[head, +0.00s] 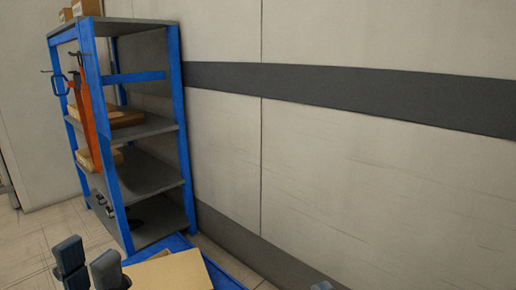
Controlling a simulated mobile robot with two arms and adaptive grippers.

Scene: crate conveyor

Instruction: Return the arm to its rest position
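My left gripper (87,260) shows at the bottom left edge, its dark grey fingertips pointing up. A narrow gap shows between the fingertips, and I see nothing held in it. The rest of this gripper and its arm are cut off by the lower edge. A flat tan box (175,272) lies just right of the gripper in the picture, partly cut off; I cannot tell whether they touch.
A blue surface (222,276) shows around the tan box. A pale wall (370,160) with a dark band fills the right.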

